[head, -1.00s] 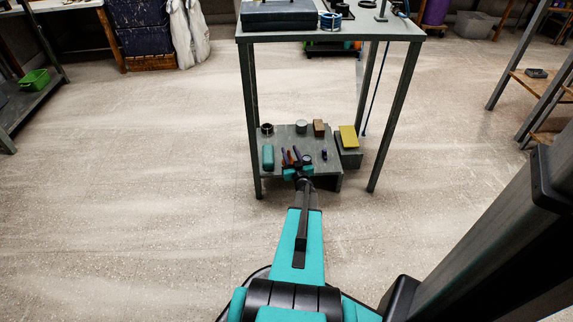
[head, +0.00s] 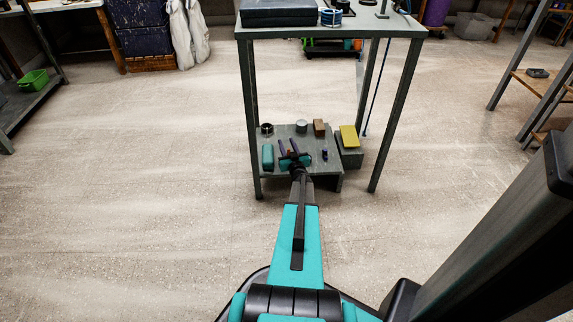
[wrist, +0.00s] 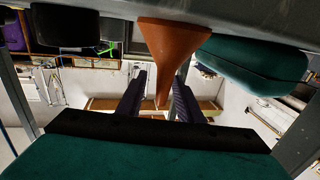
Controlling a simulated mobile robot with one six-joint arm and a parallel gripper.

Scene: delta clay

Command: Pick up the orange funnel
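The orange funnel (wrist: 175,45) is at the top middle of the wrist view, its wide end against the shelf surface and its narrow spout pointing away from it. My gripper (wrist: 158,98) is open, with one finger on each side of the spout in this view. Gaps show between the fingers and the spout, and I see no contact. In the head view my gripper (head: 288,149) is over the low shelf of the table; the funnel is mostly hidden there by the gripper.
A teal case (head: 267,157) lies left of my gripper; it also shows in the wrist view (wrist: 255,65). A small dark item (head: 325,153) stands to the right. A brown block (head: 319,127) and a yellow box (head: 349,137) are farther back. Table legs flank the shelf (head: 310,171).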

